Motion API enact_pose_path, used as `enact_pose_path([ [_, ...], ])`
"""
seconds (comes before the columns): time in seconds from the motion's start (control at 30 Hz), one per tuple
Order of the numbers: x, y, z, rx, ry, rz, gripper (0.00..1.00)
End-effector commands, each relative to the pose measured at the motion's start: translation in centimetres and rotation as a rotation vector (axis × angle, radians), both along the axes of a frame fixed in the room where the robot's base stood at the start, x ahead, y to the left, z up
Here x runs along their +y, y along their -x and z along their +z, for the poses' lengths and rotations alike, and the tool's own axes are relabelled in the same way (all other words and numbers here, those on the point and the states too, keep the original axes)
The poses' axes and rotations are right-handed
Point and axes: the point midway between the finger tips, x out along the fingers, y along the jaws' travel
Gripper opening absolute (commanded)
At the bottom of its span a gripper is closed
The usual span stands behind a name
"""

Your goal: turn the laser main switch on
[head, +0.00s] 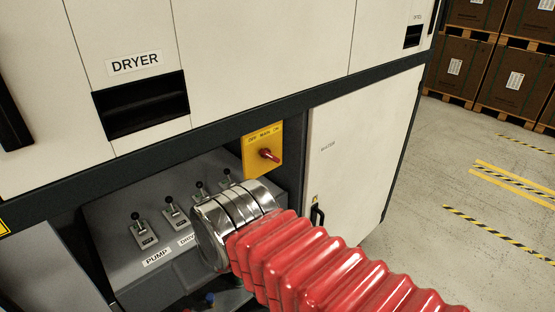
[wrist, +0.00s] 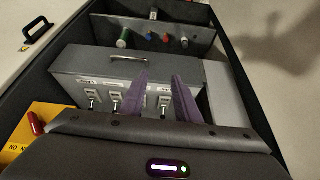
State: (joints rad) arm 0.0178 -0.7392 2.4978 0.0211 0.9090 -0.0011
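The main switch is a yellow plate (head: 262,138) with a red knob (head: 269,155), set at the upper right of the open recess. Its label appears to read OFF, MAIN, ON. I cannot tell for sure which mark the knob points at. In the wrist view, the yellow plate (wrist: 42,125) and red knob (wrist: 36,123) are at the lower left. My gripper (wrist: 161,77) shows there as two purple fingers, apart with nothing between them, in front of the grey lever panel and to the right of the switch. In the head view my arm hides the fingers.
A grey panel (head: 118,232) with several black-knobbed levers fills the recess; my arm covers part of it. A white cabinet door (head: 365,150) with a black handle stands right of the switch. Crates (head: 505,75) stand far off at right. The floor (head: 480,240) there is clear.

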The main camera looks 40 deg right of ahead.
Motion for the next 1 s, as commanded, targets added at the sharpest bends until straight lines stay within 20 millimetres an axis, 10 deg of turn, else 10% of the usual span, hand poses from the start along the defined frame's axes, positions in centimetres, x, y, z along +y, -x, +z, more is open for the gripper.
enact_pose_path([
  [0.5,-0.7,0.3,-4.7,0.27,-0.419,-0.396,0.3],
  [1.0,-4.2,-3.1,-4.8,0.332,-1.028,-0.808,0.3],
])
